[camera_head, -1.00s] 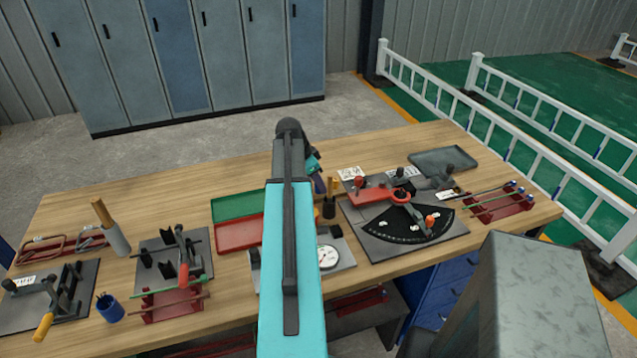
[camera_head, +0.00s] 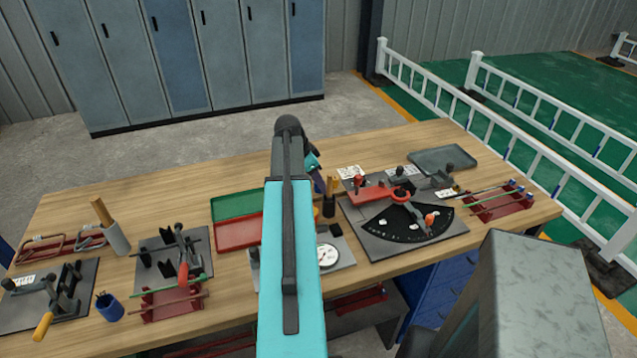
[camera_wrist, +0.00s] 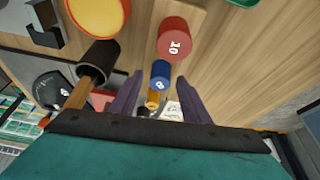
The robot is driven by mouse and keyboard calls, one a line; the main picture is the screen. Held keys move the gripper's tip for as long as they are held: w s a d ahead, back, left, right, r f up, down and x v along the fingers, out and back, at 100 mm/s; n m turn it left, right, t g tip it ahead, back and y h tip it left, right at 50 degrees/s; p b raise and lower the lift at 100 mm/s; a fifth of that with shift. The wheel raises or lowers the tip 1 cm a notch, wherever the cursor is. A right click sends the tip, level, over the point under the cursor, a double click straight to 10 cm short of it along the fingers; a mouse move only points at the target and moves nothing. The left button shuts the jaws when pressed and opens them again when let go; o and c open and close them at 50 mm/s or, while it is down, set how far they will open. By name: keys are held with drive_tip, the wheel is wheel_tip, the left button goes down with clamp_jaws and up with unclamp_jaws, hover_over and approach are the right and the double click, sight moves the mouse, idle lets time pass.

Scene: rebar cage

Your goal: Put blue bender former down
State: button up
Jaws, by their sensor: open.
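The blue bender former (camera_wrist: 160,74) is a short blue cylinder with a white number on its end, in the wrist view. It stands beside a larger red former (camera_wrist: 174,40) marked 10, over a wooden surface. My gripper (camera_wrist: 157,84) is open, with its two dark purple fingers apart on either side of the blue former's near end. I cannot tell whether a finger touches it. A small orange-yellow piece (camera_wrist: 153,100) shows just below the blue former, between the fingers.
A dark cup (camera_wrist: 98,58) holding a wooden-handled tool is close left of my fingers. A yellow-orange round piece (camera_wrist: 98,14) lies beyond it. On the bench (camera_head: 140,194) are a red tray (camera_head: 238,233), a dial gauge (camera_head: 327,255) and a bender with a black scale (camera_head: 400,226).

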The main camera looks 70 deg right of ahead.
drive_tip(key=b+v, duration=0.2)
drive_tip(key=v, duration=0.9)
drive_tip(key=shift+r+b, duration=0.3)
idle(0.6)
